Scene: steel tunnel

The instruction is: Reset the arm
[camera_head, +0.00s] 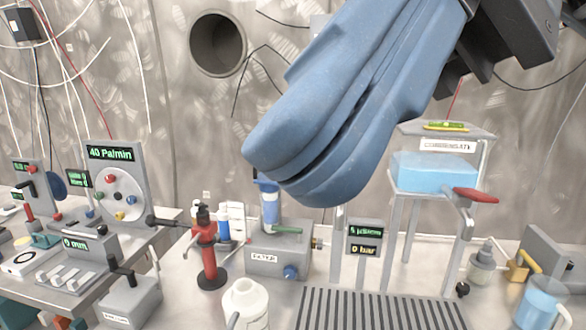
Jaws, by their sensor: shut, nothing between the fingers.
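My gripper (300,182) is in the upper middle of the head view, close to the camera. Its two blue fingers lie together with only a thin dark line between them, and they hold nothing. It hangs in the air, pointing down and to the left, and hides part of the back wall and the space behind it. My dark wrist part shows at the top right.
A red stand (208,250), a grey box device (280,250) and a white bottle (246,303) stand below. A frame with a light blue block (434,172) is at right. Left is a panel reading "40 Pa/min" (110,154). A dark slotted grate (375,310) lies in front.

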